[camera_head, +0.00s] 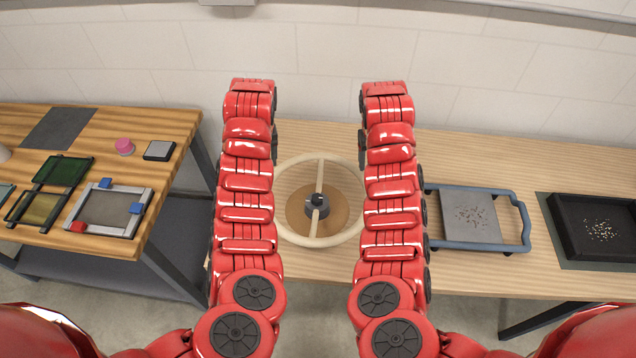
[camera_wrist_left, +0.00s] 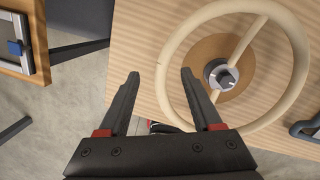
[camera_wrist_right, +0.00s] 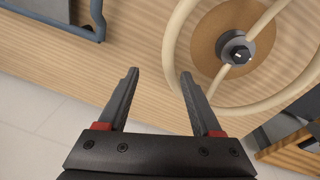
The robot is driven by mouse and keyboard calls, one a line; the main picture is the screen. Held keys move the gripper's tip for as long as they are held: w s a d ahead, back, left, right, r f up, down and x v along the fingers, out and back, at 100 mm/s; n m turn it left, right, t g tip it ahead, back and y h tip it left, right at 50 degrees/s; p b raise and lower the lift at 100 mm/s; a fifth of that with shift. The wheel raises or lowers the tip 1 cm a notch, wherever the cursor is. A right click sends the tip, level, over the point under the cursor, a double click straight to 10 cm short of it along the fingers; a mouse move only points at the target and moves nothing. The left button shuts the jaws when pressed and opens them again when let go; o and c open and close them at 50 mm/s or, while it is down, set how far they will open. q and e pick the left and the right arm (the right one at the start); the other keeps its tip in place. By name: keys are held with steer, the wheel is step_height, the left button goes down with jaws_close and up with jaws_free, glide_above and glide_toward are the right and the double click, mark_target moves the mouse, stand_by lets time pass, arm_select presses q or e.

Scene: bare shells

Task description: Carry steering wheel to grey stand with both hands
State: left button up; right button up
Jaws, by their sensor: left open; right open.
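The cream steering wheel (camera_head: 319,178) lies flat on the wooden table, over a brown disc with a grey hub at its centre. It also shows in the left wrist view (camera_wrist_left: 248,42) and the right wrist view (camera_wrist_right: 172,40). My left gripper (camera_wrist_left: 160,75) is open and empty; the wheel's rim shows between its fingertips, nearer the right finger. My right gripper (camera_wrist_right: 159,74) is open and empty, with the rim close to its right fingertip. The height of both over the rim is unclear. I cannot tell which thing is the grey stand.
On the wheel's table, a blue-framed grey tray (camera_head: 443,237) with small bits and a black tray (camera_head: 575,249) on a dark mat stand to the right. A separate wooden table (camera_head: 183,130) at left holds frames, a pink knob (camera_head: 124,146) and a dark mat (camera_head: 60,127).

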arm_select(q)
steer(key=shift+s+d+r+m+g, duration=0.2)
steer(key=shift+s+r+m+g, duration=0.15)
steer(key=shift+s, duration=0.25)
steer(key=shift+s+d+r+m+g, duration=0.15)
steer(key=shift+s+r+m+g, duration=0.1)
steer(key=shift+s+r, duration=0.3)
arm_select(e)
steer(key=shift+s+a+r+g, duration=0.35)
steer(key=shift+s+r, duration=0.05)
steer(key=shift+s, duration=0.2)
steer(key=shift+s+a+r+g, duration=0.3)
steer(key=shift+s+r+g, duration=0.05)
steer(key=shift+s, duration=0.25)
arm_select(q)
steer(key=shift+f, duration=0.15)
arm_select(e)
steer(key=shift+d, duration=0.1)
arm_select(q)
steer(key=f, duration=1.1)
steer(key=a+f, duration=0.1)
steer(key=f, duration=0.5)
steer(key=shift+f, duration=0.15)
arm_select(e)
steer(key=f, duration=1.1)
steer(key=d+f, duration=0.1)
steer(key=f, duration=0.5)
steer(key=shift+w+f, duration=0.1)
steer(key=shift+f, duration=0.1)
